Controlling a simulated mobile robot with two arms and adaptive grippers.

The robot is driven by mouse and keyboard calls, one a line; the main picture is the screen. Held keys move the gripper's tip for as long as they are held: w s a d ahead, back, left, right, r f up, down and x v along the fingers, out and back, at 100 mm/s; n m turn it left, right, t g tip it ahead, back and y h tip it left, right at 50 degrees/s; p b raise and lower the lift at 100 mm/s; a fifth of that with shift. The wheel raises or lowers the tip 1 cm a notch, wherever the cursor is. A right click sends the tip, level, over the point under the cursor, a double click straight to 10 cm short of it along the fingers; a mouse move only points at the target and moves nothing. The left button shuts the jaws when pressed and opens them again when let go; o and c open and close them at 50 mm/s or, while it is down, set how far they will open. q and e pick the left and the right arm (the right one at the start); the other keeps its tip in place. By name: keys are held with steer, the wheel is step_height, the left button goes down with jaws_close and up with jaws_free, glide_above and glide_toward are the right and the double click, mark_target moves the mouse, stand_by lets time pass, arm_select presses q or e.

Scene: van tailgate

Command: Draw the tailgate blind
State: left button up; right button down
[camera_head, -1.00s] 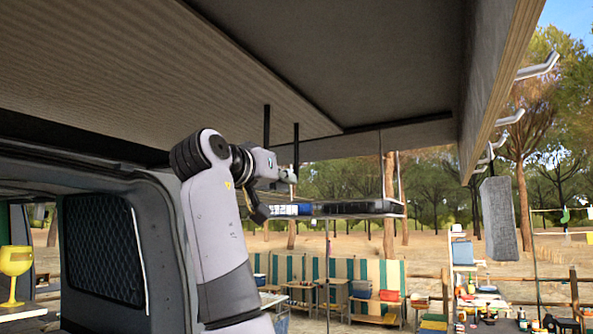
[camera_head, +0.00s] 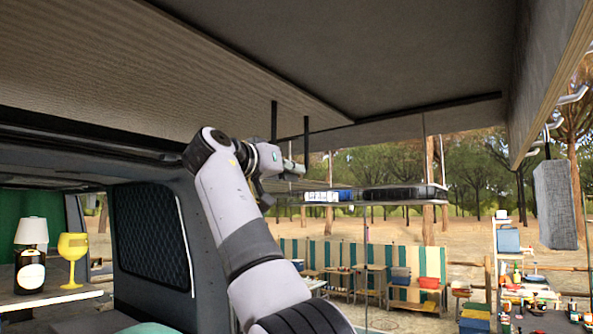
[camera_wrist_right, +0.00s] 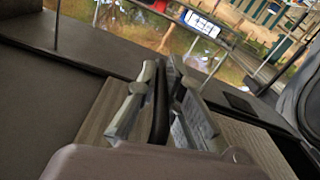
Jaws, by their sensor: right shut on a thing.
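A ribbed grey-beige sheet (camera_head: 150,75), which looks like the blind, spans the upper left under the raised tailgate (camera_head: 340,40). Two black straps (camera_head: 306,132) hang near its edge. My right gripper (camera_head: 294,167) is at the lower ends of these straps, below the sheet. In the right wrist view, my right gripper (camera_wrist_right: 163,85) is shut on a dark strap (camera_wrist_right: 159,112) between its fingers. The ribbed sheet (camera_wrist_right: 105,112) shows behind the fingers there. Which strap is held is not clear in the head view. My left gripper is not in view.
A hanging shelf (camera_head: 380,203) with dark and blue items is just right of my right gripper. The van's side panel (camera_head: 150,240) is left of my arm. A grey block (camera_head: 555,205) hangs at right. A yellow goblet (camera_head: 73,255) stands at left.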

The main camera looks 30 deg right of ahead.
stand_by(0.3)
steer(key=c, duration=1.7)
jaws_free()
steer(key=shift+r, duration=0.1)
steer(key=shift+a, duration=0.1)
